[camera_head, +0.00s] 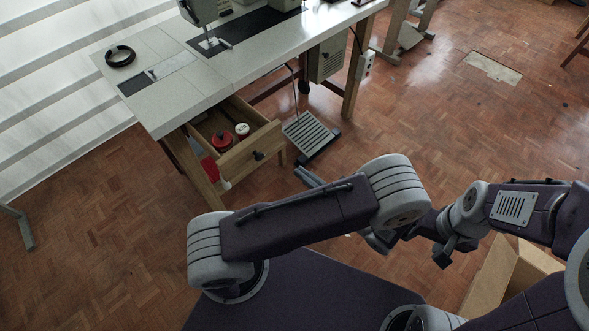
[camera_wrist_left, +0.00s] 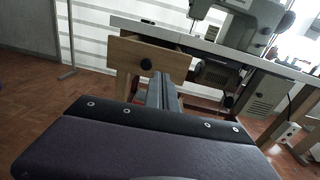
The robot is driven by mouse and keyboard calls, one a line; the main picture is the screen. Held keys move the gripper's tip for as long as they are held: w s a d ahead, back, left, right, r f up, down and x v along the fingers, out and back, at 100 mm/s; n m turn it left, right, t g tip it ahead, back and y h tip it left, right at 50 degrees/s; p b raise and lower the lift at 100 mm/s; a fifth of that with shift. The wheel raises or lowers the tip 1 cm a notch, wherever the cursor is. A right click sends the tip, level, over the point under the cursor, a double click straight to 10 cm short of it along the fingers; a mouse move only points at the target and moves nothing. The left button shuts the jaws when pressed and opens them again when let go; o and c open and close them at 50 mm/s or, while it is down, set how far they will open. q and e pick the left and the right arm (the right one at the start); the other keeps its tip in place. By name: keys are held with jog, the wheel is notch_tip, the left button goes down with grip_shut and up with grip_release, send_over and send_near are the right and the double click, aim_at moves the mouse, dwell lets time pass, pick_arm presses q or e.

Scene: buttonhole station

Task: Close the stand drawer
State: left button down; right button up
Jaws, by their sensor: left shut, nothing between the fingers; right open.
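The wooden stand drawer (camera_head: 252,152) is pulled open under the left end of the sewing table in the head view. Its front has a dark round knob (camera_head: 258,155). The drawer front also shows in the left wrist view (camera_wrist_left: 170,62), with the knob left of the fingers. My left gripper (camera_head: 304,175) is shut and empty, in front of the drawer and to its right in the head view, apart from it. Its fingers show in the left wrist view (camera_wrist_left: 161,88), pointing towards the drawer front. My right gripper (camera_head: 455,250) is open and empty, further right, over the floor.
A red-rimmed container (camera_head: 222,140) and a white round item (camera_head: 242,129) lie in the drawer. The white table (camera_head: 165,105) carries a sewing machine (camera_head: 205,20) and a black ring (camera_head: 120,56). A foot pedal (camera_head: 311,135) stands right of the drawer. A cardboard box (camera_head: 500,272) is at lower right.

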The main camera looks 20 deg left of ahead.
pick_arm(q)
jog(key=f+t, duration=0.1)
jog(key=f, duration=0.1)
jog(key=b, duration=0.3)
send_near(262, 145)
jog(key=shift+m, duration=0.4)
jog(key=x, duration=0.7)
jog(key=shift+f, duration=0.1)
pick_arm(e)
jog(key=f, duration=0.1)
jog(key=a+f, duration=0.1)
jog(key=f, duration=0.1)
jog(key=shift+s+f, duration=0.1)
jog(key=shift+f, duration=0.1)
pick_arm(q)
jog(key=shift+p, duration=0.3)
pick_arm(e)
jog(key=shift+a, duration=0.1)
